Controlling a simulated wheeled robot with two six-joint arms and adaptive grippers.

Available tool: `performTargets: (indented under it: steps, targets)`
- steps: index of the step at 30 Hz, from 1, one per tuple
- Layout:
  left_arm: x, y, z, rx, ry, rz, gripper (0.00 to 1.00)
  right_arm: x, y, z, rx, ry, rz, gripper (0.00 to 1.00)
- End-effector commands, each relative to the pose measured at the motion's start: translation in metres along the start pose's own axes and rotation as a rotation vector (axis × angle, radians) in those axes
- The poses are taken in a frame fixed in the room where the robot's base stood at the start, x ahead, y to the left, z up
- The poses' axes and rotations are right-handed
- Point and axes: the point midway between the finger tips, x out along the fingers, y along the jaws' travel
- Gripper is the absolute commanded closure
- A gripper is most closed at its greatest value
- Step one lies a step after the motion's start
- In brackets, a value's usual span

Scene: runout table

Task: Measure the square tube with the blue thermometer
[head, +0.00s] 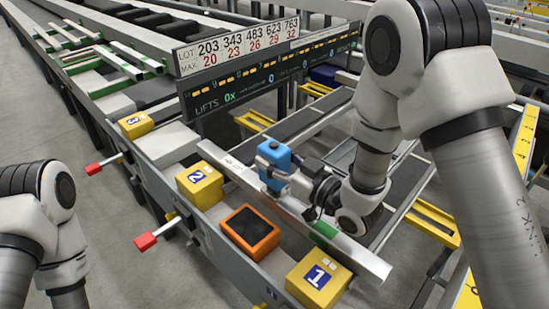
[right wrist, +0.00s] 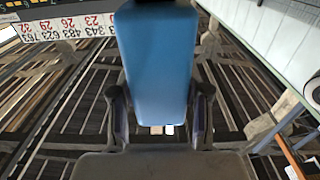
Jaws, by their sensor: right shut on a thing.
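The blue thermometer (head: 275,158) is held upright in my right gripper (head: 278,178), which is shut on it. In the right wrist view the thermometer's blue body (right wrist: 155,62) fills the middle, between the two fingers (right wrist: 157,115). The square tube (head: 350,258) is a long silver bar lying slantwise on the runout table. The thermometer is at the tube's middle stretch in the head view and hides part of it. I cannot tell whether they touch. My left arm shows at the left edge, but its gripper is out of frame.
Yellow blocks 1 (head: 318,278), 2 (head: 200,184) and 3 (head: 136,124) stand along the table's near side. An orange box with a dark top (head: 250,232) sits between 1 and 2. Red-ended handles (head: 146,241) stick out in front. A lot-number sign (head: 238,46) stands behind.

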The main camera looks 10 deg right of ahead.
Motion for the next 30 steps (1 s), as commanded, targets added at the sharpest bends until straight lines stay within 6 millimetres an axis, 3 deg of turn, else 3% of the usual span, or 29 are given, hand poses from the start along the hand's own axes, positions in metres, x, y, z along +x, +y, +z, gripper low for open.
performTargets:
  steps: [8, 30]
  targets:
    - [-0.001, 0.0, 0.0, 0.0, 0.0, 0.0, 0.59, -0.001, -0.001, 0.002, 0.006, -0.01, -0.001, 0.79]
    - [-0.055, 0.0, 0.0, 0.0, 0.0, 0.0, 0.59, 0.0, 0.0, -0.07, 0.001, -0.003, -0.001, 0.79]
